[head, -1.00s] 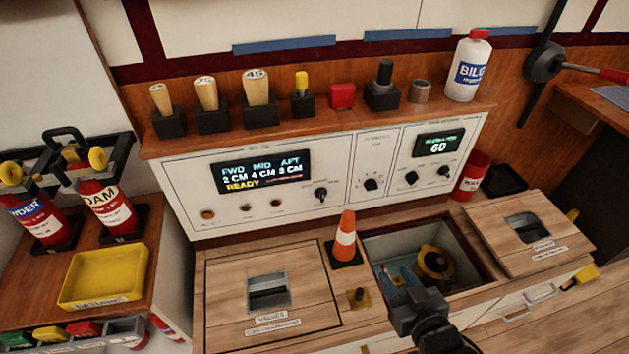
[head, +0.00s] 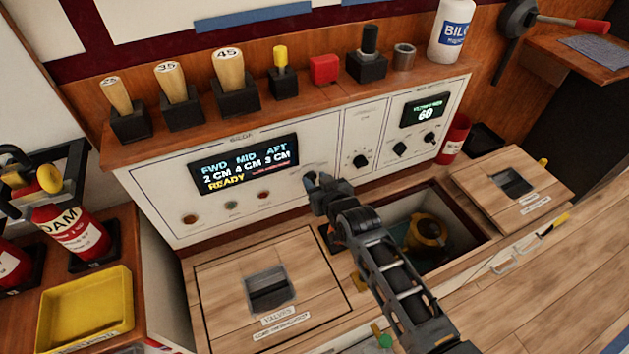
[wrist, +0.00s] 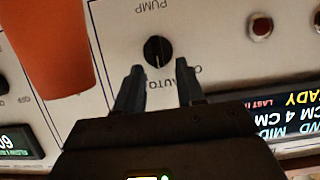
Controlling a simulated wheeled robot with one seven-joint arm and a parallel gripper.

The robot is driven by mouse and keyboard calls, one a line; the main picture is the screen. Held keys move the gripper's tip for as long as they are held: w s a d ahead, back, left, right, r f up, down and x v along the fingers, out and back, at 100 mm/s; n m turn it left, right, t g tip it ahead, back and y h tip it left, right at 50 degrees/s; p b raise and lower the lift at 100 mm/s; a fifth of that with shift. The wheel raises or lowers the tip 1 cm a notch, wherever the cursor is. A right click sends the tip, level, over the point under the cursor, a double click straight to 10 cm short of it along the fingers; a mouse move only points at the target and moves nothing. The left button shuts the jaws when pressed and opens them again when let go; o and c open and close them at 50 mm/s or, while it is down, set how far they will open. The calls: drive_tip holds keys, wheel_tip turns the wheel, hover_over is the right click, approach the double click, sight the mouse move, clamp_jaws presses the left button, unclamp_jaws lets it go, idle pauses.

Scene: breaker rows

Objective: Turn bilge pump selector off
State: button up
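The bilge pump selector is a round black knob (wrist: 157,49) on the white panel, seen upside down in the wrist view. PUMP is printed near it, and AUTO shows partly behind my fingers. A pale line on the knob points down toward my gripper. In the head view my gripper covers the knob. My gripper (wrist: 159,85) is open, its two fingers apart and empty, aimed at the knob. The fingertips look just short of it; contact cannot be made out. In the head view my gripper (head: 318,184) is at the panel, right of the lit display (head: 244,166).
An orange cone (wrist: 43,45) stands close beside my gripper in the wrist view; my arm mostly hides it in the head view. An open hatch (head: 470,232) lies right of my arm. Other knobs (head: 360,161) sit further right on the panel. A shelf of tools runs above.

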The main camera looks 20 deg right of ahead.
drive_tip(key=shift+w+f, duration=0.25)
drive_tip(key=shift+w, duration=0.35)
drive_tip(key=shift+c, duration=0.4)
clamp_jaws()
